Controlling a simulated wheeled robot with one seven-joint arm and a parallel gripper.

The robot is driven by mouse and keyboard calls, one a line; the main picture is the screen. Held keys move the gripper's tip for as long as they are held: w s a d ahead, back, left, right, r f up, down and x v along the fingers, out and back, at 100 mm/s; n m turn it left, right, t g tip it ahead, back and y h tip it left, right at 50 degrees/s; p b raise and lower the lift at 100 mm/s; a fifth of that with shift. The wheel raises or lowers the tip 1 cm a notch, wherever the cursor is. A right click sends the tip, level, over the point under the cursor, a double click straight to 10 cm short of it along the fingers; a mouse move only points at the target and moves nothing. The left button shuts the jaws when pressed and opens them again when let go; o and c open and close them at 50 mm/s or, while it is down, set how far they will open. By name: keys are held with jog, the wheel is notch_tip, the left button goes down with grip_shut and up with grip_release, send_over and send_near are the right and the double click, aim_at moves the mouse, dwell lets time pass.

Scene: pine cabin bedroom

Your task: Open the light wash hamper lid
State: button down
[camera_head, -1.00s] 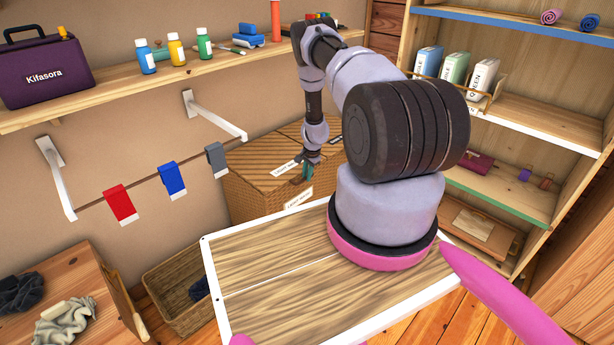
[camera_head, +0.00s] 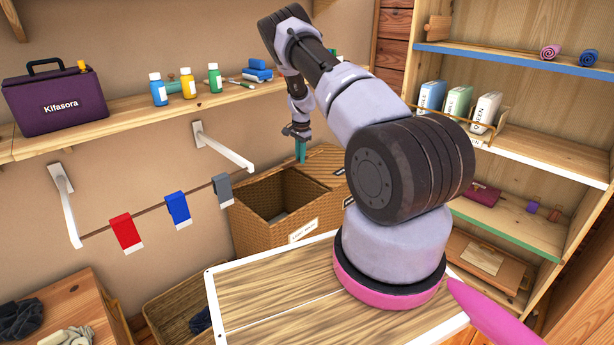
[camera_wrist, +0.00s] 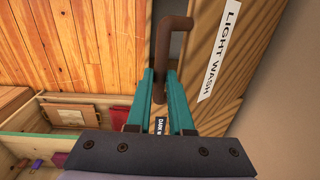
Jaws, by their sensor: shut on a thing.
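The wicker hamper (camera_head: 262,235) stands behind the wooden-topped table in the head view. Its left compartment is uncovered and I see into it. The light wash lid (camera_wrist: 205,95), with a white "LIGHT WASH" label, is raised and fills the right of the wrist view. Its brown bent handle (camera_wrist: 174,22) passes between my teal fingers. My gripper (camera_head: 301,156) is shut on this handle, above the hamper's back area; the wrist view also shows it (camera_wrist: 160,78). The neighbouring lid (camera_head: 325,160) on the right is down. A "DARK" label shows partly in the wrist view.
A wall shelf (camera_head: 130,122) with bottles and a purple case runs along the left. A bracket (camera_head: 222,148) juts out near the hamper. A shelf unit (camera_head: 505,145) stands right. The wooden-topped table (camera_head: 270,290) is in front, and a low basket (camera_head: 172,300) is left.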

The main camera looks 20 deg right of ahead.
jog(key=w+a+r, duration=0.2)
jog(key=w+r, duration=0.1)
jog(key=shift+w+a+r, duration=0.15)
jog(key=shift+w+r, duration=0.05)
jog(key=shift+w, duration=0.1)
jog(key=c, duration=0.8)
grip_release()
jog(key=shift+f, duration=0.15)
jog(key=shift+s+d, duration=0.1)
jog(key=shift+d, duration=0.3)
notch_tip(320, 180, up, 11)
jog(key=shift+s, duration=0.3)
jog(key=shift+d, duration=0.1)
